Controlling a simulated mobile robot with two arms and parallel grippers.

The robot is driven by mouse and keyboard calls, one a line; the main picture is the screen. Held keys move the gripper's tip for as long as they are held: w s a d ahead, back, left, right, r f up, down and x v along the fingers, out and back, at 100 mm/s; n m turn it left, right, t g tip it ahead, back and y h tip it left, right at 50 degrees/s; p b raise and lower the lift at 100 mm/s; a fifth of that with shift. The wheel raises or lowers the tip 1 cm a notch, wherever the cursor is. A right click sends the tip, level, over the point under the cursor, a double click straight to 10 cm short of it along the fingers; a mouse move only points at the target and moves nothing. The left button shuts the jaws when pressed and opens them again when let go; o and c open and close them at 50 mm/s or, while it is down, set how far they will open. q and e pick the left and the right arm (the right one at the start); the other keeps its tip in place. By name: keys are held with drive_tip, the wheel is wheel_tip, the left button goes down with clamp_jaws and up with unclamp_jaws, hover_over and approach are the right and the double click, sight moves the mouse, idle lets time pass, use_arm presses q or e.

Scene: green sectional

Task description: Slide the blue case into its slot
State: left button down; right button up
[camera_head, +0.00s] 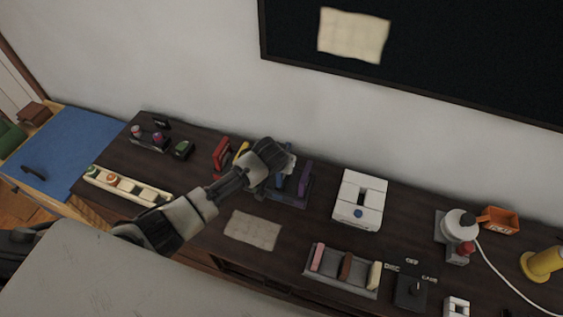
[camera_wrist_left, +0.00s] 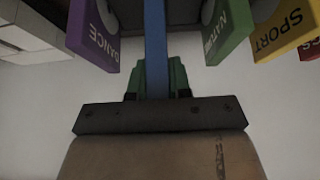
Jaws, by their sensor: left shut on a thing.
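The blue case (camera_wrist_left: 155,45) is a thin upright slab between the two green fingers of my left gripper (camera_wrist_left: 157,78), which is shut on it. In the head view my left gripper (camera_head: 277,163) is over the case rack (camera_head: 291,203) and hides much of it. In the wrist view the purple case (camera_wrist_left: 97,38), lettered DANCE, stands on one side of the blue case, apart from it. The green case (camera_wrist_left: 228,32) stands on the other side, with the yellow case (camera_wrist_left: 284,35) beyond. Whether the blue case is within its slot cannot be told. My right gripper is not in view.
A red case (camera_head: 221,155) stands left of my gripper. A white box (camera_head: 360,200) is to the right on the dark desk. A paper sheet (camera_head: 252,230) lies in front, near a grey holder (camera_head: 340,279) with several coloured pieces. The wall is close behind.

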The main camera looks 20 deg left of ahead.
use_arm(q)
drive_tip(key=shift+p, duration=0.3)
drive_tip(key=shift+f+b, duration=1.95)
drive_tip(key=shift+f, duration=0.85)
drive_tip(key=c, duration=1)
unclamp_jaws()
drive_tip(key=shift+o, duration=0.2)
drive_tip(key=v, duration=1.1)
